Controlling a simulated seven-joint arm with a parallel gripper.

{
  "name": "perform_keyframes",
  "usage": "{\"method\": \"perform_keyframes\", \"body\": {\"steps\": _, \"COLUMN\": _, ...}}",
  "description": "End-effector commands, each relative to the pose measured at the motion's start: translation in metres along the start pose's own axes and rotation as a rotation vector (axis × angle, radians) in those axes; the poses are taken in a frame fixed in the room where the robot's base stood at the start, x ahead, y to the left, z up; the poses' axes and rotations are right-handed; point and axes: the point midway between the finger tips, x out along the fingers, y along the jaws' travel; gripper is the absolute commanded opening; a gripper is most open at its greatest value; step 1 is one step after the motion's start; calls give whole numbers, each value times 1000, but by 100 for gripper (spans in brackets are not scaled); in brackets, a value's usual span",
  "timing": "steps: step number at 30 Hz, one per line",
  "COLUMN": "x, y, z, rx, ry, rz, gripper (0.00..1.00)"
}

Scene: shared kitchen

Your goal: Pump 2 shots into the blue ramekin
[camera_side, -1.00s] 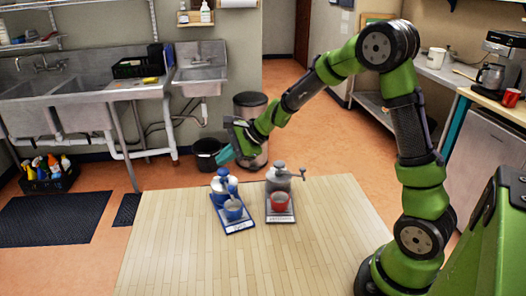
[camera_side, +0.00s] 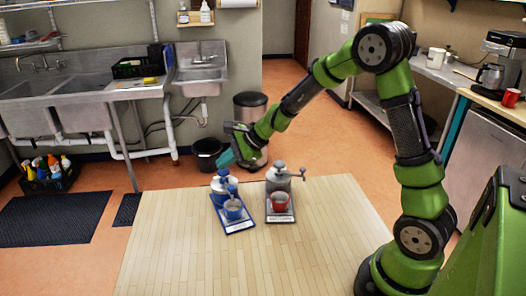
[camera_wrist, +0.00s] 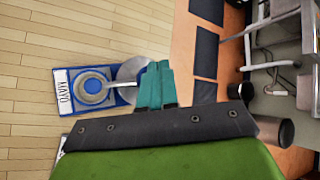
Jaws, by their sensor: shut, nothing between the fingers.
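The blue ramekin (camera_side: 233,211) stands on a blue-edged tray (camera_side: 238,228) on the wooden table, in front of a pump jar (camera_side: 219,190) with a blue pump head (camera_side: 224,173). In the wrist view, the ramekin (camera_wrist: 92,88) is seen from above, beside the tray's "MAYO" label (camera_wrist: 62,91); the jar (camera_wrist: 134,70) is partly hidden behind my fingers. My gripper (camera_side: 226,159) is shut and empty, with teal fingertips just above and behind the blue pump head. The wrist view shows the fingers (camera_wrist: 155,85) together over the jar's edge. Contact with the pump cannot be told.
A red ramekin (camera_side: 280,202) and grey pump jar (camera_side: 278,181) with a side-pointing spout stand on a second tray (camera_side: 280,218) close to the right. The table's front (camera_side: 250,265) is clear. Bins (camera_side: 208,150) stand on the floor behind.

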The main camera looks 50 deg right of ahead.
Motion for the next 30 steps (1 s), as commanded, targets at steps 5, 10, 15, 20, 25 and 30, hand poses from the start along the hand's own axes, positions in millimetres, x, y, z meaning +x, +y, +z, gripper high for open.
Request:
{"method": "perform_keyframes", "body": {"steps": 5, "x": 2, "y": 2, "z": -1, "rx": 1, "ry": 0, "rz": 1, "gripper": 0}}
{"method": "perform_keyframes", "body": {"steps": 10, "x": 3, "y": 3, "z": -2, "rx": -1, "ry": 0, "rz": 1, "gripper": 0}}
{"method": "perform_keyframes", "body": {"steps": 15, "x": 5, "y": 4, "z": -3, "rx": 1, "ry": 0, "rz": 1, "gripper": 0}}
{"method": "perform_keyframes", "body": {"steps": 20, "x": 6, "y": 5, "z": -4, "rx": 0, "ry": 0, "rz": 1, "gripper": 0}}
{"method": "perform_keyframes", "body": {"steps": 25, "x": 8, "y": 6, "z": -5, "rx": -1, "ry": 0, "rz": 2, "gripper": 0}}
{"method": "perform_keyframes", "body": {"steps": 30, "x": 9, "y": 7, "z": -6, "rx": 1, "ry": 0, "rz": 2, "gripper": 0}}
